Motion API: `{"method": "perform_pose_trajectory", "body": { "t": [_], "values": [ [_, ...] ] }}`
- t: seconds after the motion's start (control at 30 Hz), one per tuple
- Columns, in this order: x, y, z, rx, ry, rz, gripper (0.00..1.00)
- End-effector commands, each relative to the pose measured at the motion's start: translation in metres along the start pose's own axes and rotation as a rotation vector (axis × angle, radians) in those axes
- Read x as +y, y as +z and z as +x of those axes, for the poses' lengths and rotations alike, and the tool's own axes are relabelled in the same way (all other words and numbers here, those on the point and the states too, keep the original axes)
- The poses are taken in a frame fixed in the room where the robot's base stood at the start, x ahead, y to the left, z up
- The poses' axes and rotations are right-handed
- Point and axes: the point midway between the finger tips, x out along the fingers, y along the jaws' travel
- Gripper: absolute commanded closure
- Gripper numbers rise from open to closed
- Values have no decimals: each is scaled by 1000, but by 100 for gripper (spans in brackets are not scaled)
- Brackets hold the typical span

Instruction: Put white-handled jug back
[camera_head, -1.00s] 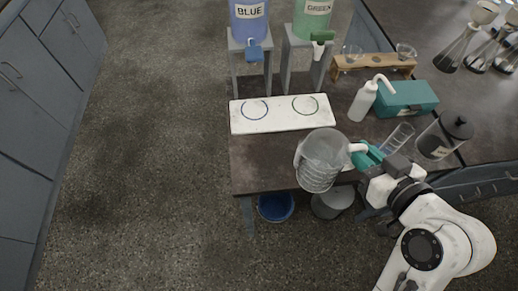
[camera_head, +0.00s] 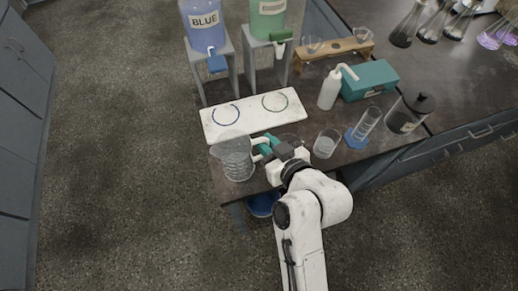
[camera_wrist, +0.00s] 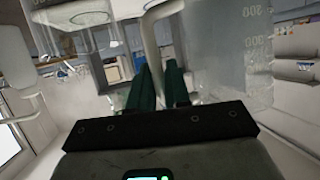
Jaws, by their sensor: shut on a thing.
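The white-handled jug (camera_head: 232,160) is a clear beaker-like jug with printed markings, at the front left of the bench in the head view. My gripper (camera_head: 268,146) is to its right and shut on its white handle. The jug stands roughly upright; I cannot tell whether its base touches the bench. In the wrist view, the green fingers (camera_wrist: 160,88) close around the white handle (camera_wrist: 150,38), and the jug's clear marked wall (camera_wrist: 230,60) fills the right side.
A white board (camera_head: 251,114) with two ring marks lies behind the jug. The blue dispenser (camera_head: 204,20) and green dispenser (camera_head: 268,18) stand behind it. A small beaker (camera_head: 326,144), a graduated cylinder (camera_head: 367,123), a wash bottle (camera_head: 330,90) and a teal box (camera_head: 370,80) are to the right.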

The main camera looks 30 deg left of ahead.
Motion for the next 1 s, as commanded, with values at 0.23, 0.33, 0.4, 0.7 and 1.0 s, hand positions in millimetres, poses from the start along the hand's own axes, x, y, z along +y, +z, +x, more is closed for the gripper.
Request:
{"method": "perform_pose_trajectory", "body": {
  "t": [0.23,0.33,0.4,0.7,1.0],
  "values": [
    [-9,9,13,3,0,1,100],
    [-15,16,21,1,-2,1,100],
    [-14,25,24,0,0,2,100],
    [-13,43,32,4,0,0,100],
    [-13,45,32,0,0,0,65]
  ]
}}
